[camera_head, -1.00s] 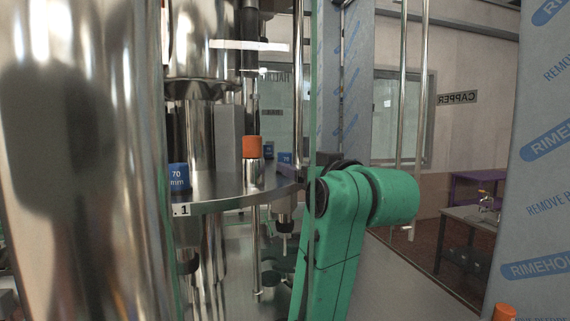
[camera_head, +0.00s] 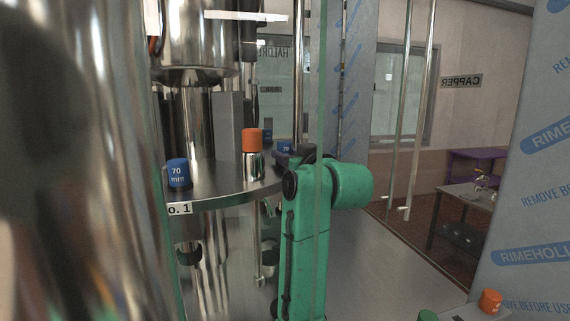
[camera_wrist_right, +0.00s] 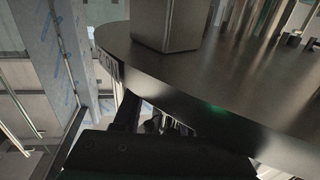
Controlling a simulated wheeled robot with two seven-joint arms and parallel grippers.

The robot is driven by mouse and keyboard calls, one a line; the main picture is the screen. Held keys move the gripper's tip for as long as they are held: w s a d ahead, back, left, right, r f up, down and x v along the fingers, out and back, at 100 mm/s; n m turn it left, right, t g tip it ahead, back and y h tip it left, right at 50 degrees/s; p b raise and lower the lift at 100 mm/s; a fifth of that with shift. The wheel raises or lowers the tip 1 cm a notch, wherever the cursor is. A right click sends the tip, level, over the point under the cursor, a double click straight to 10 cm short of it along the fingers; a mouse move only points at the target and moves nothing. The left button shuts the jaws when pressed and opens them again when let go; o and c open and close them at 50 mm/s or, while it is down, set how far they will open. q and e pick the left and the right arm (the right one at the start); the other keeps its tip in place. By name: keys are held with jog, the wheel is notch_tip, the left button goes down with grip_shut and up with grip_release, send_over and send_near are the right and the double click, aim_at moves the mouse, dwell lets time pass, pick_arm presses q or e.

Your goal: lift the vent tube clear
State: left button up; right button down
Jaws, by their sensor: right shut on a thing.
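A round metal disc (camera_head: 215,192) carries capped fittings: an orange-capped tube (camera_head: 252,140), a blue cap marked 70 mm (camera_head: 177,173) and a partly hidden blue cap (camera_head: 285,147) farther back. A slim rod (camera_head: 260,270) hangs below the disc. My right gripper (camera_head: 290,157) is at the disc's right edge, mostly hidden by my green arm. In the right wrist view its dark fingers (camera_wrist_right: 160,122) reach in at the disc's rim (camera_wrist_right: 190,98). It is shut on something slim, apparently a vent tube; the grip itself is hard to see. My left gripper is out of view.
A large shiny column (camera_head: 80,160) fills the left side. A film-wrapped panel (camera_head: 530,190) stands at the right. A glass edge (camera_head: 322,100) runs upright near my arm. Another orange cap (camera_head: 490,300) and a green cap (camera_head: 428,316) are low at the right.

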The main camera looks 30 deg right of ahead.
notch_tip(320, 180, up, 28)
dwell(0.6)
jog(key=shift+f, duration=0.1)
jog(key=shift+f+b, duration=0.75)
jog(key=shift+f+b, duration=0.7)
jog(key=shift+f, duration=0.1)
